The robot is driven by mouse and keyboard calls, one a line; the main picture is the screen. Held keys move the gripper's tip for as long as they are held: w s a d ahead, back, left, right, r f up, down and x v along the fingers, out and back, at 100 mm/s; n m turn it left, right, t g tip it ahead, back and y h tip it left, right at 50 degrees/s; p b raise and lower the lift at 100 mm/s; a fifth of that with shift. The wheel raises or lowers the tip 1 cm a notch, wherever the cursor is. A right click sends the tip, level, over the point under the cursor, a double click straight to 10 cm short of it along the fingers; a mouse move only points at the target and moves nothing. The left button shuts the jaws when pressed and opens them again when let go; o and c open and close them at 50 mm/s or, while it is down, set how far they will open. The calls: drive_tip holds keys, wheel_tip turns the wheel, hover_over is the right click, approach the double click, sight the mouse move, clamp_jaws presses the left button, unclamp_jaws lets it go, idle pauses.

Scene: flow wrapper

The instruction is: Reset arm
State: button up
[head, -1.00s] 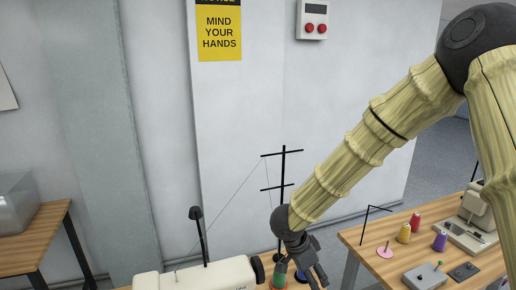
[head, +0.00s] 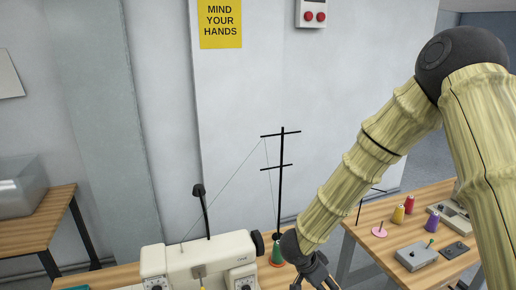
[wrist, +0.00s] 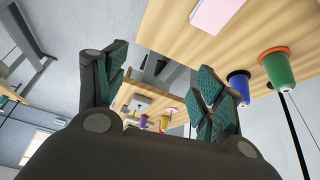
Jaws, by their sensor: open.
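My gripper (head: 318,277) hangs at the bottom of the head view, to the right of the sewing machine and close to the thread stand. In the wrist view its two green-padded fingers (wrist: 160,85) are spread wide apart with nothing between them. A green thread cone (head: 277,251) stands behind and to the left of my gripper in the head view. In the wrist view the green cone (wrist: 277,70) and a blue cone (wrist: 239,87) show beside the right finger, apart from the grip.
A white sewing machine (head: 200,262) and a black thread stand (head: 281,185) are close on the left. A second table on the right holds yellow (head: 398,214), red (head: 409,204) and purple (head: 432,222) cones and a grey box (head: 413,257). A clear case (head: 17,190) stands far left.

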drive_tip(key=s+d+f+n+b, duration=0.2)
drive_tip(key=s+f, duration=0.2)
drive_tip(key=f, duration=0.4)
drive_tip(key=s+d+f+n+t+y+b, duration=0.1)
drive_tip(key=s+f+n, duration=0.2)
drive_tip(key=s+f, duration=0.3)
drive_tip(key=s+d+f+n+b, duration=0.2)
drive_tip(key=s+f, duration=0.1)
drive_tip(key=f, duration=0.6)
drive_tip(key=s+f+n+g+y+b, duration=0.1)
drive_tip(key=s+f, duration=0.3)
drive_tip(key=s, duration=0.6)
drive_tip(key=s+f+n+g+y+b, duration=0.2)
drive_tip(key=s+f, duration=0.3)
drive_tip(key=s, duration=0.5)
drive_tip(key=shift+a+f+n+y, duration=0.15)
drive_tip(key=shift+a+n+y, duration=0.3)
drive_tip(key=shift+n, duration=0.45)
